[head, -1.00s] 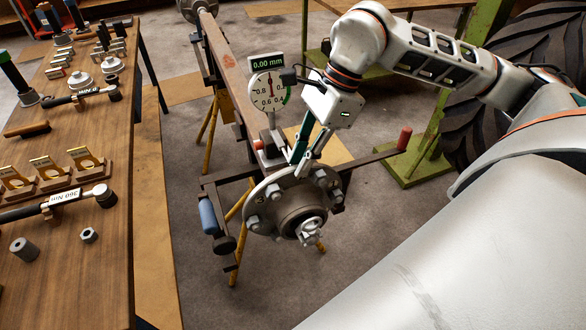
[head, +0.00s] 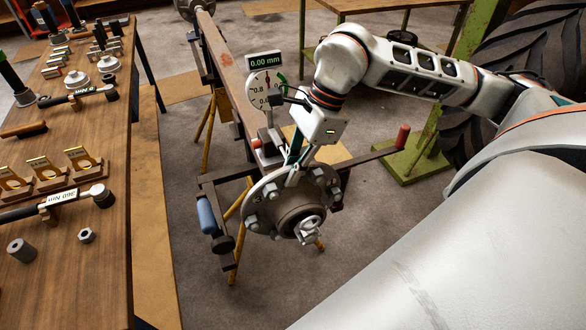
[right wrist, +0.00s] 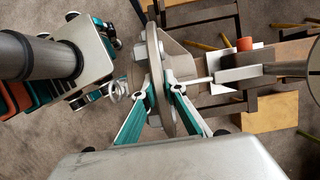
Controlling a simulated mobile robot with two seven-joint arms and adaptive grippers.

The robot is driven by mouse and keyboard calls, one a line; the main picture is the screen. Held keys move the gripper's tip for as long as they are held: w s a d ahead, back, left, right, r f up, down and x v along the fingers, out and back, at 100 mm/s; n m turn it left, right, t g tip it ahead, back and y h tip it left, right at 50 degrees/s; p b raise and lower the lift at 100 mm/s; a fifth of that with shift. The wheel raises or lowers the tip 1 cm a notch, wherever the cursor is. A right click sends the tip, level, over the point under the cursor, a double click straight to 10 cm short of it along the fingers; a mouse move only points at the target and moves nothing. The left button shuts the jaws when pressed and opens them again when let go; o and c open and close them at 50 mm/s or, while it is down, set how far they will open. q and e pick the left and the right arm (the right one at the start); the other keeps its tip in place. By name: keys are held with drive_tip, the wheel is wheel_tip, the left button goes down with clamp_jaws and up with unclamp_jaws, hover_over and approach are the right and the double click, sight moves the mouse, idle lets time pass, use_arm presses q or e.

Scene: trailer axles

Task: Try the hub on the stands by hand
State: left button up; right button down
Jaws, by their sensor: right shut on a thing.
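The round, rusty-brown hub (head: 285,208) with bolts around its flange sits at the near end of the long brown axle beam (head: 228,62). My right gripper (head: 303,174) comes down from above onto the upper edge of the hub flange. In the right wrist view its two teal-and-grey fingers (right wrist: 160,92) stand on either side of the flange rim (right wrist: 155,60), shut on it. A dial gauge (head: 265,88) stands behind the hub; its display reads 0.00 mm. The yellow-legged stand (head: 236,262) is partly hidden beneath the hub. My left gripper is not in view.
A wooden bench (head: 95,270) on the left carries torque wrenches, sockets and brass-coloured parts. A green post base (head: 408,165) and large tyre (head: 520,70) stand at right. Floor in front is clear.

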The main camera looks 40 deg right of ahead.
drive_tip(key=shift+w+a+r+h+p, duration=0.15)
drive_tip(key=shift+a+r+h+p, duration=0.1)
drive_tip(key=shift+a+h+p, duration=0.35)
drive_tip(key=shift+a+f+h+p, duration=0.2)
drive_tip(key=shift+a+h+p, duration=0.1)
drive_tip(key=shift+p, duration=0.35)
drive_tip(key=shift+a+f+g, duration=0.1)
drive_tip(key=shift+f+g, duration=0.1)
drive_tip(key=shift+g, duration=0.1)
drive_tip(key=c, duration=2.4)
unclamp_jaws()
drive_tip(key=shift+o, duration=0.2)
drive_tip(key=shift+w+a, duration=0.2)
drive_tip(key=shift+s+d, duration=0.1)
drive_tip(key=shift+d, duration=0.05)
drive_tip(key=v, duration=1.2)
drive_tip(key=shift+a, duration=0.3)
